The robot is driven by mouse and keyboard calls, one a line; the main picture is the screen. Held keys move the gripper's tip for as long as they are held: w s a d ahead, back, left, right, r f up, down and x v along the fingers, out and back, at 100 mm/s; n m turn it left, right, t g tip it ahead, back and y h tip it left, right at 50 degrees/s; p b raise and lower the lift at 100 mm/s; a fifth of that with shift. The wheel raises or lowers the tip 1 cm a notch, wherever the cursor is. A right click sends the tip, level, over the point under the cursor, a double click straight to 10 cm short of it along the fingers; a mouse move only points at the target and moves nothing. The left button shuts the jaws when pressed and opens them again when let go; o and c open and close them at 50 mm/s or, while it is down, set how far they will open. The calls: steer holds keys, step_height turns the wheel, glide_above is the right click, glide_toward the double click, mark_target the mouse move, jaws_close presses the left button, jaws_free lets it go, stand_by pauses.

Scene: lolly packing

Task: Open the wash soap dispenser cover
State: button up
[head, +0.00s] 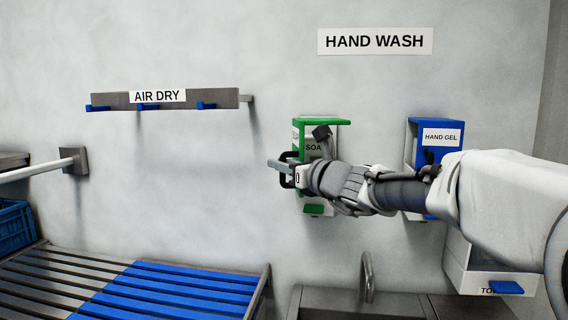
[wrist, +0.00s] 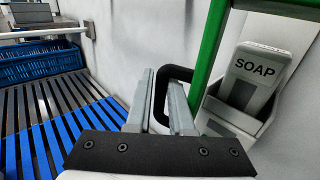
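The soap dispenser (head: 322,122) hangs on the wall under the HAND WASH sign, with a green cover and a green tab below. In the wrist view the green edge of the cover (wrist: 208,48) stands upright, with a black loop handle (wrist: 174,72) on its left. My gripper (head: 277,166) reaches across the dispenser's front from the right. In the wrist view its two fingers (wrist: 162,98) lie on either side of the handle's bar, close against it. The SOAP bottle (wrist: 255,72) shows in its pale holder behind the green edge. My arm hides much of the dispenser in the head view.
A blue hand gel dispenser (head: 432,124) hangs to the right, partly behind my arm. A white towel box (head: 470,265) is below it. A tap (head: 368,275) and sink stand beneath. An AIR DRY rack (head: 220,98) is at left, above a slatted bench (head: 70,275).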

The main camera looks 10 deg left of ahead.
steer(key=s+b, duration=0.3)
steer(key=s, duration=0.5)
steer(key=shift+d+f, duration=0.2)
steer(key=shift+d, duration=0.2)
stand_by(0.3)
stand_by(0.5)
steer(key=p+v, duration=0.1)
steer(key=v, duration=1.6)
steer(key=shift+d, duration=0.2)
